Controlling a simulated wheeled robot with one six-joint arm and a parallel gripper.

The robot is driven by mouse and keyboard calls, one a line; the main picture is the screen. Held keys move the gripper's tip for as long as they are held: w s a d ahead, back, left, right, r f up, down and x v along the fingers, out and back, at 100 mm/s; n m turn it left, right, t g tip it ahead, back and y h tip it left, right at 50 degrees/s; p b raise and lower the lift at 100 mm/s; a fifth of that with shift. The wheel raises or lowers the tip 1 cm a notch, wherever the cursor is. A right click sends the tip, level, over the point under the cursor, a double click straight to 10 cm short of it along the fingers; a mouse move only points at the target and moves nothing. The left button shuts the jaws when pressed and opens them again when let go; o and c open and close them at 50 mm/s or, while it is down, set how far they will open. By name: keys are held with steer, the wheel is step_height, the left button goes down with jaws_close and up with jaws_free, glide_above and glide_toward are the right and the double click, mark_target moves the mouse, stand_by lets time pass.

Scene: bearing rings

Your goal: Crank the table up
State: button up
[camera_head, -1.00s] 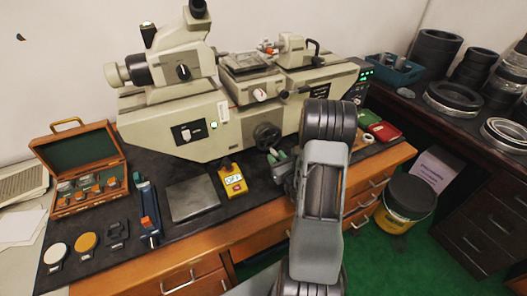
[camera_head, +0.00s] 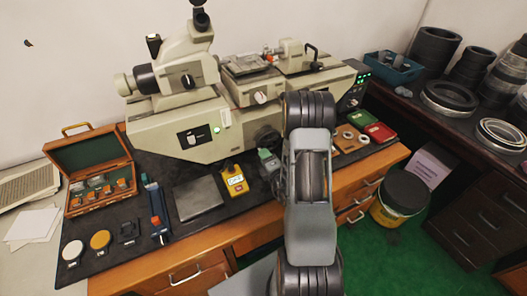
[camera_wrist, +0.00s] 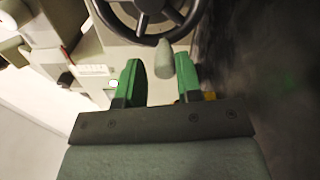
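The grey measuring machine (camera_head: 165,132) stands on the bench. Its dark handwheel (camera_head: 266,137) is on the front, partly hidden by my arm in the head view. In the wrist view, part of the wheel's dark rim and spokes (camera_wrist: 150,8) shows at the top, with a pale grey crank knob (camera_wrist: 164,60) sticking out from it. My gripper (camera_wrist: 158,72) has two green fingers, spread apart. The knob's end lies between the fingertips, with a gap on the left; I cannot tell whether it touches the right finger. The gripper also shows in the head view (camera_head: 268,158).
A yellow box (camera_head: 233,181) and a grey plate (camera_head: 198,198) lie on the dark mat near my gripper. An open wooden case (camera_head: 100,170) is at left. Red and green trays (camera_head: 372,125) lie right of my arm. A bucket (camera_head: 398,200) stands on the green floor.

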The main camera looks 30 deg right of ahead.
steer(key=shift+r+m, duration=0.45)
steer(key=shift+m, duration=0.05)
steer(key=shift+f, duration=0.15)
steer(key=shift+s+f, duration=0.1)
steer(key=shift+s, duration=0.4)
steer(key=s+p, duration=0.3)
steer(key=s, duration=0.4)
steer(key=shift+s+a+p, duration=0.25)
steer(key=shift+p, duration=0.1)
